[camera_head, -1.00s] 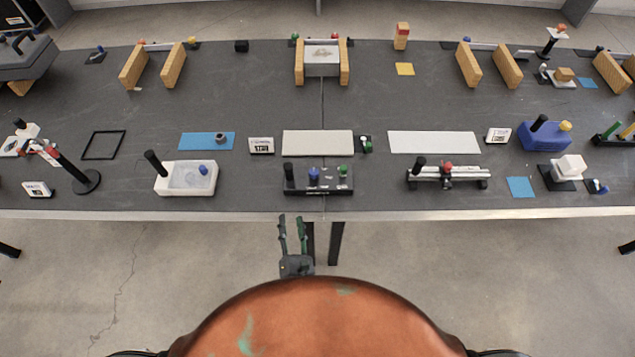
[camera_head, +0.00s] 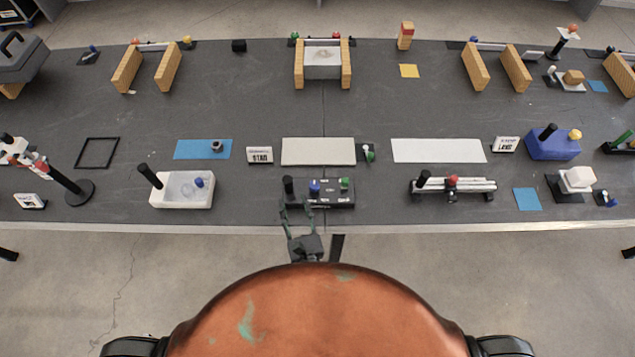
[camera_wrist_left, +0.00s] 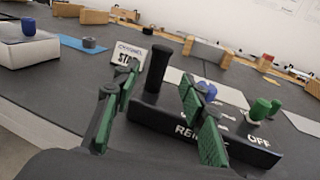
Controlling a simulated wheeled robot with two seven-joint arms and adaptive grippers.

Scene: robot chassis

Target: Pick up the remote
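The remote (camera_head: 330,196) is a black box near the table's front edge in the head view. It has an upright black handle (camera_head: 289,187) at its left end and blue and green knobs on top. In the left wrist view the remote (camera_wrist_left: 240,147) shows white lettering, partly hidden by a finger, and "OFF". My left gripper (camera_head: 296,207) is open at the handle end of the remote. In the left wrist view its green-padded fingers (camera_wrist_left: 158,85) stand on either side of the black handle (camera_wrist_left: 157,68), with visible gaps. My right gripper is not in view.
A white tray with a black handle (camera_head: 167,197) stands left of the remote, and a white rail device (camera_head: 470,186) stands right. A small sign (camera_head: 259,155) and a pale panel (camera_head: 318,159) lie behind it. The dark table has bare room between items.

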